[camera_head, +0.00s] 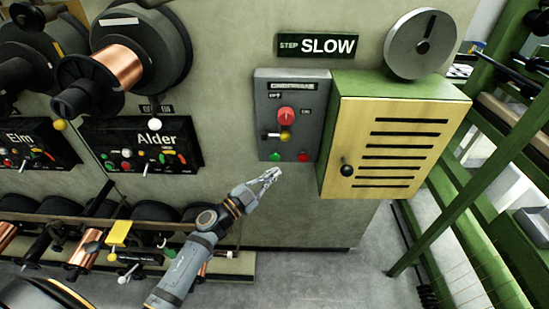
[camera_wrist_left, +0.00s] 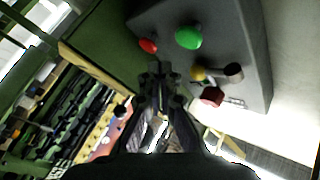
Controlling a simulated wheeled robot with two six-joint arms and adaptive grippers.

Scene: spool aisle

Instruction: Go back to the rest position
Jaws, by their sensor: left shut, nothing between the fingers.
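My left gripper (camera_head: 270,176) is shut and empty. In the head view its tips are just below the grey control box (camera_head: 262,140) on the wall, near the box's lower edge. The box carries a red knob (camera_head: 286,115), a yellow-tipped lever (camera_head: 285,135), a green button (camera_head: 275,156) and a red button (camera_head: 303,157). In the left wrist view my left gripper (camera_wrist_left: 158,72) points toward the same box (camera_wrist_left: 245,70), with the green button (camera_wrist_left: 188,37) and red button (camera_wrist_left: 148,46) ahead of its tips. I cannot tell whether it touches anything. My right gripper is not in view.
A yellow louvred cabinet (camera_head: 387,150) juts out right of the box, with green framing (camera_head: 450,200) farther right. Spools, one of copper wire (camera_head: 118,67), and the Alder panel (camera_head: 140,145) are on the left. More spools (camera_head: 85,245) line a low rack. Grey floor (camera_head: 310,280) is clear.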

